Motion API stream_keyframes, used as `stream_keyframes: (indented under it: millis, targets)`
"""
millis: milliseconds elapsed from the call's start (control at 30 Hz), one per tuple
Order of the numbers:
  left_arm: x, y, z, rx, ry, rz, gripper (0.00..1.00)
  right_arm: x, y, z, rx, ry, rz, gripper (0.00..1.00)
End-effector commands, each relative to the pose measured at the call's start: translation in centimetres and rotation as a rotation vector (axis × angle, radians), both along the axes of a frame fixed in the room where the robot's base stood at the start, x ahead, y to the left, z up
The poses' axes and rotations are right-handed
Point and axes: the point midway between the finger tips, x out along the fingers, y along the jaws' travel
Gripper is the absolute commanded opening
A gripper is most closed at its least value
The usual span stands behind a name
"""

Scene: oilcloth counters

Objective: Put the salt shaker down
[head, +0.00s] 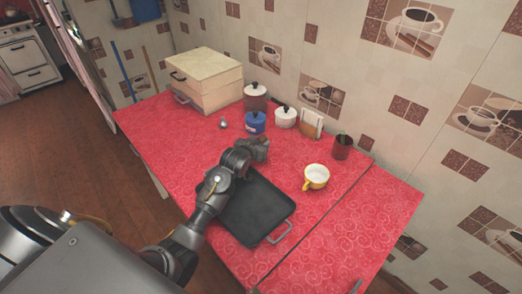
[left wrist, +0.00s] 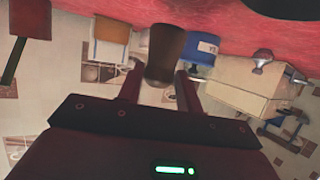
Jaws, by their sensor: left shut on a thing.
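My left gripper (head: 262,146) reaches over the red counter (head: 165,125), just beyond the black tray. It is shut on a brown salt shaker (left wrist: 166,54), which shows between the two fingers in the left wrist view, where the picture is upside down. In the head view the shaker is hidden by the gripper. I cannot tell whether the shaker touches the counter. My right gripper is not in view.
A black tray (head: 255,208) lies near the arm. A yellow-white cup (head: 316,177) and a brown mug (head: 342,147) stand right. Blue (head: 255,122) and white (head: 285,117) canisters, a napkin holder (head: 311,124), a small silver item (head: 223,123) and a bread box (head: 205,80) stand behind.

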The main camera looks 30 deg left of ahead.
Motion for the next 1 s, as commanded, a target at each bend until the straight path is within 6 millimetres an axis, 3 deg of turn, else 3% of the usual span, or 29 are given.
stream_keyframes:
  millis: [233,667,700,867,1000]
  targets:
    - [0.2,0.2,-3.1,0.001,0.002,0.001,0.12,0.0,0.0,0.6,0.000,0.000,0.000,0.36]
    - [0.2,0.2,-3.8,0.001,0.001,0.001,0.12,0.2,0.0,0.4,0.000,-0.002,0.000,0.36]
    - [0.2,0.2,-3.8,0.001,0.000,0.001,0.38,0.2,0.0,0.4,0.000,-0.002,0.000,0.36]
    - [0.2,0.3,-3.7,0.001,0.001,0.001,0.57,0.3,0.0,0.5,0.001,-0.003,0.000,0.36]
    - [0.1,0.3,-3.7,0.001,0.001,0.001,0.57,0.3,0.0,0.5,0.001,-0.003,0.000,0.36]
